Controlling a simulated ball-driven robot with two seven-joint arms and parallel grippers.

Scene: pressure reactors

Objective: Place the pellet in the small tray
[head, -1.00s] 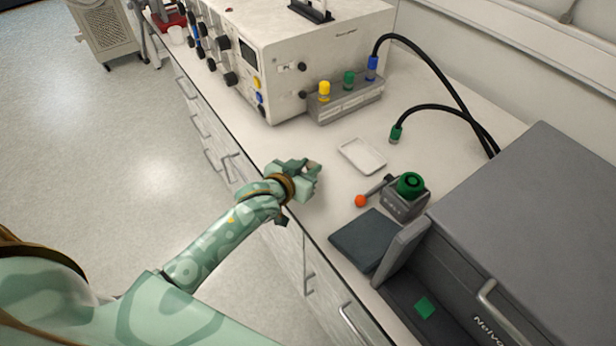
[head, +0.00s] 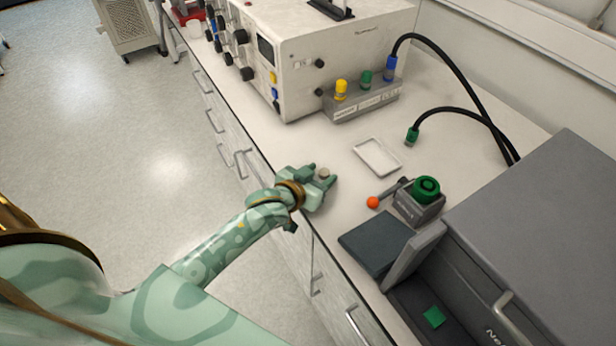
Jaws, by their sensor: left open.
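The small tray (head: 381,173) is a shallow white rectangle lying on the bench top, empty. My left gripper (head: 325,176) is over the bench near its front edge, to the left of the tray and a little nearer to me. Its fingers are open. A small, round, grey-brown thing, which looks like the pellet (head: 324,172), shows between the fingertips. I cannot tell whether it touches the fingers or rests on the bench. My right gripper is out of view.
Right of my gripper is a grey block with a green knob (head: 426,188) and an orange-tipped lever (head: 373,202). A dark open-lidded box (head: 432,290) holds a green square. Behind are a rack with coloured caps (head: 362,100), a white instrument (head: 300,60) and black hoses (head: 470,115).

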